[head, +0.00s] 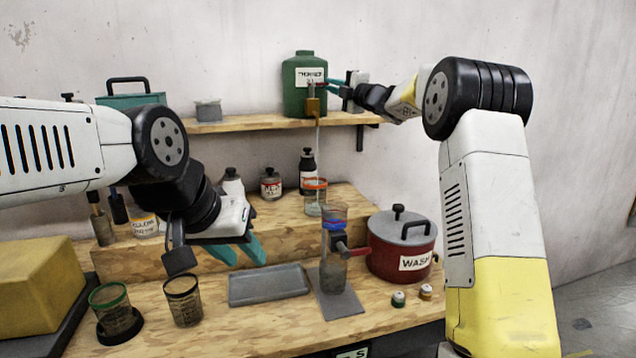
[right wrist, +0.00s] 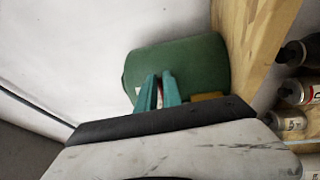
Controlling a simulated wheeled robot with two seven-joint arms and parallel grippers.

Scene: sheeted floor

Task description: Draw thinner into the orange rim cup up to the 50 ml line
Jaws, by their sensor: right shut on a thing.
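The green thinner container (head: 304,76) stands on the upper shelf, with a brass tap (head: 313,104) at its front. A thin pale stream (head: 318,145) runs from the tap down to the orange rim cup (head: 313,198) on the wooden step. The cup's 50 ml line and liquid level are too small to read. My right gripper (head: 333,87) is shut at the tap, apparently on its handle, which is mostly hidden; its teal fingers (right wrist: 158,92) also show in front of the green container (right wrist: 195,65) in the right wrist view. My left gripper (head: 242,252) is open and empty above the bench.
A grey tray (head: 268,285), a dark-rimmed cup (head: 184,300) and a green-rimmed cup (head: 113,308) are in front. Bottles stand behind.

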